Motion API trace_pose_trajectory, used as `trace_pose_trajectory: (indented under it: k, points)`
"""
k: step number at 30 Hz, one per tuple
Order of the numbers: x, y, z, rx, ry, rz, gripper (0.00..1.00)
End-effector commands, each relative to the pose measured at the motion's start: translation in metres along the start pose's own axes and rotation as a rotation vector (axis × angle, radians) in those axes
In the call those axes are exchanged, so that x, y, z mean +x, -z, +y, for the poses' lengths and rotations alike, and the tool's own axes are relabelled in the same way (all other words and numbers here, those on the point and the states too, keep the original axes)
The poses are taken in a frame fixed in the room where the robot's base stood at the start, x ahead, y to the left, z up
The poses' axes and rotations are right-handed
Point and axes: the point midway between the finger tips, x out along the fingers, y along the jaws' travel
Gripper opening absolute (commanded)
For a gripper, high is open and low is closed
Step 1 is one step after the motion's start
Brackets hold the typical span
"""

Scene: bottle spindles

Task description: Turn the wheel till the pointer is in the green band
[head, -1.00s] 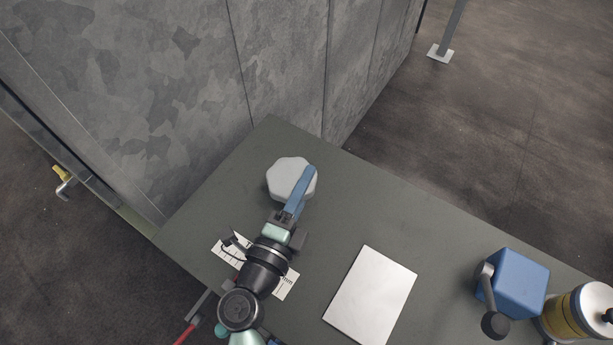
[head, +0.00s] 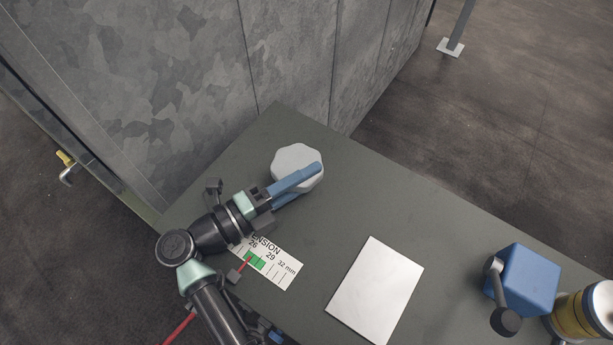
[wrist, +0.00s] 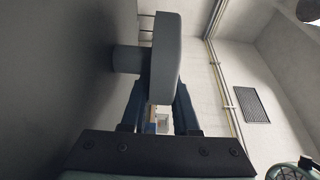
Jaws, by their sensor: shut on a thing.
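The wheel (head: 293,158) is a light grey, many-sided knob standing above the table in the head view. My gripper (head: 307,180) is shut on it, with blue fingers at its near right side. In the wrist view the wheel (wrist: 166,55) shows edge-on on a short shaft, between the fingers of my gripper (wrist: 160,95). A white scale plate (head: 287,272) has a green band (head: 258,263) near the numbers 26 and 29. A red pointer (head: 243,265) on a small grey block reaches the left part of the band. My arm partly covers the plate, so its exact reading is unclear.
A blank pale plate (head: 375,292) lies on the dark table (head: 390,205). A blue box (head: 530,280) with a crank and a yellow-banded cylinder (head: 572,317) stand at the right. A grey patterned wall (head: 160,80) rises behind the table's left end.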

Motion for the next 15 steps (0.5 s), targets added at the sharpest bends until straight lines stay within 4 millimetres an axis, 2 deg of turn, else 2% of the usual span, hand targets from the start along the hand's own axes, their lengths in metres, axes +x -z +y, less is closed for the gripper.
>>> trace_pose_trajectory:
  k: [13, 14, 15]
  points:
    - [0.0017, -0.0007, -0.0025, 0.005, 0.003, 0.007, 0.00]
    - [0.0016, -0.0007, -0.0025, 0.005, 0.003, 0.007, 0.34]
    - [0.0015, -0.0006, -0.0023, 0.005, 0.003, 0.007, 0.41]
